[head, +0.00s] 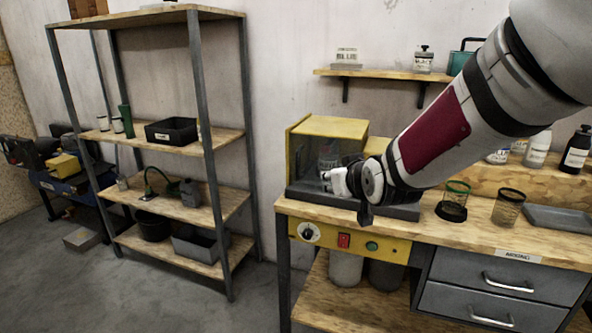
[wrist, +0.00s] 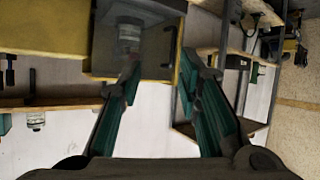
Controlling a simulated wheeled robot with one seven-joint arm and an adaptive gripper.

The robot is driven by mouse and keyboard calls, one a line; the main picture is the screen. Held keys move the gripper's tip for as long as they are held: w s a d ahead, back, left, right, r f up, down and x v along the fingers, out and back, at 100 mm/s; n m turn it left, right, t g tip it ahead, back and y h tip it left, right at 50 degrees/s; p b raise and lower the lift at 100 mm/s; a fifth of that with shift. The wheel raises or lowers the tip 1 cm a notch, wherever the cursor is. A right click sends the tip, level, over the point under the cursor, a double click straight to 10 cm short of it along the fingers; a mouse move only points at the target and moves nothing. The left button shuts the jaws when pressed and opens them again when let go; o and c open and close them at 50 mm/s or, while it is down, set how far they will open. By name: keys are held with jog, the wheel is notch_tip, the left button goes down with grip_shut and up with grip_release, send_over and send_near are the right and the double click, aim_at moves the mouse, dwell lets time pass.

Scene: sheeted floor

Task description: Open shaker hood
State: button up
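The shaker hood (head: 338,127) is a box with a yellow top and frame and dark see-through panels. It sits on a dark base on the left end of the wooden bench and looks closed. A clear bottle (wrist: 128,32) shows through its panel. My gripper (head: 335,181) is at the hood's front, low and near the middle. In the wrist view my gripper (wrist: 167,77) has its two teal-padded fingers apart with nothing held. The hood (wrist: 180,62) shows upside down just beyond the fingertips. I cannot tell whether the fingers touch it. My arm hides the hood's right part.
A yellow control panel (head: 350,239) with a knob and buttons is on the bench front. Two mesh cups (head: 508,206) and a grey tray (head: 560,219) stand to the right. A wall shelf (head: 385,73) hangs above. A metal rack (head: 170,140) stands left, with open floor before it.

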aim_at(298, 167)
jog(key=w+a+f+t+y+b, duration=0.2)
jog(key=w+a+f+t, duration=0.35)
jog(key=w+f, duration=0.4)
jog(key=shift+m, duration=0.3)
jog(key=x, duration=0.5)
jog(key=r+x, duration=0.1)
jog(key=x, duration=0.9)
jog(key=shift+w+d+r, duration=0.15)
jog(key=shift+w+d, duration=0.1)
grip_shut()
